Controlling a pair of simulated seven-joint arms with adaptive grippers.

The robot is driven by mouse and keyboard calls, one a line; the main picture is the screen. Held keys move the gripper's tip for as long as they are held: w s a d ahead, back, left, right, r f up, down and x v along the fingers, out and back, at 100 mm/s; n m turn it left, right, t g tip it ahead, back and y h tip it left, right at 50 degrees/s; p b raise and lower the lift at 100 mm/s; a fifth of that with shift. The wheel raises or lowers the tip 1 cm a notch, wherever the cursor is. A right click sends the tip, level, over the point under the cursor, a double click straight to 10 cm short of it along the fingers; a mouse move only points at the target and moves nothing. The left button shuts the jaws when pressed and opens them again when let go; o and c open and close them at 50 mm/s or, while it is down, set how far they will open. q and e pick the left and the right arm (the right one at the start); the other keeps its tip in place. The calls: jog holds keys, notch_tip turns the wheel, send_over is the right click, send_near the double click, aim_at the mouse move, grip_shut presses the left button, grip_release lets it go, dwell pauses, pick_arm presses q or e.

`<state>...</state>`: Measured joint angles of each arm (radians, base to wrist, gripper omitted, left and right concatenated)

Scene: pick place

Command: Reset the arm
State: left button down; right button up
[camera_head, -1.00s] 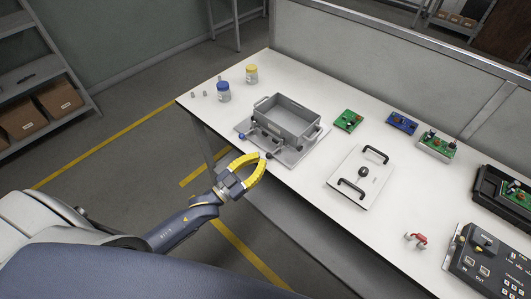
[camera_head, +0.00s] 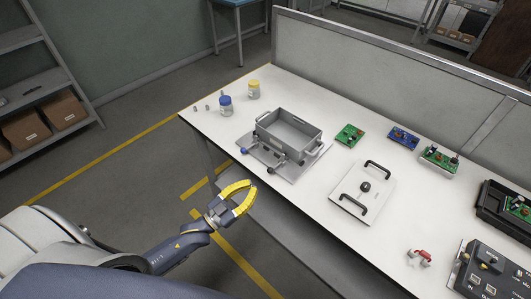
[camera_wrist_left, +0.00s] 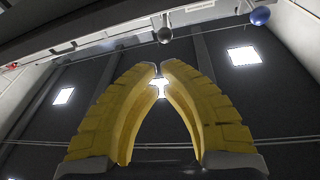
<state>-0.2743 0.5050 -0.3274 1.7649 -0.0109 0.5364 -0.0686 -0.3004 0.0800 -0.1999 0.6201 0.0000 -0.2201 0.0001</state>
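My left gripper (camera_head: 252,185) has two curved yellow fingers. In the head view it is in front of the table's near edge, over the floor side, and apart from the grey box. In the left wrist view its fingertips (camera_wrist_left: 159,64) come almost together, with only a thin gap and nothing between them. Grey structure, bright lights and a blue ball knob show behind the fingers there. My right gripper is in neither view.
The white table (camera_head: 300,205) holds a grey open box (camera_head: 290,137) on a base plate with knobs, a white plate with black handles (camera_head: 362,190), several circuit boards (camera_head: 349,136), two lidded jars (camera_head: 226,106), a red clamp (camera_head: 419,257) and a control box (camera_head: 490,270).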

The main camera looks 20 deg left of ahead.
pick_arm(q)
jog(key=shift+f, duration=0.1)
jog(key=s+a+f+n+g+y, duration=0.1)
jog(key=s+a+f+g+y, duration=0.25)
jog(key=f, duration=0.85)
jog(key=s+a+f+g+y, duration=0.2)
jog(key=s+a+f, duration=0.2)
jog(key=f, duration=0.8)
jog(key=s+a+f+n+g+y, duration=0.1)
jog(key=s+a+f+g+y, duration=0.25)
jog(key=f, duration=0.95)
jog(key=s+a+f+n+g+y, duration=0.1)
jog(key=s+f+g, duration=0.1)
jog(key=s+f, duration=0.5)
jog(key=s+f+g, duration=0.2)
jog(key=s+f, duration=0.3)
jog(key=s, duration=0.5)
jog(key=s+d+f+g, duration=0.1)
jog(key=s+d+f, duration=0.1)
jog(key=s+d, duration=0.2)
jog(key=s+d+f+n+g, duration=0.1)
jog(key=s+d+f+g, duration=0.1)
jog(key=s, duration=0.8)
jog(key=shift+s+d+f, duration=0.25)
jog(key=shift+d+f, duration=0.45)
jog(key=shift+d, duration=0.45)
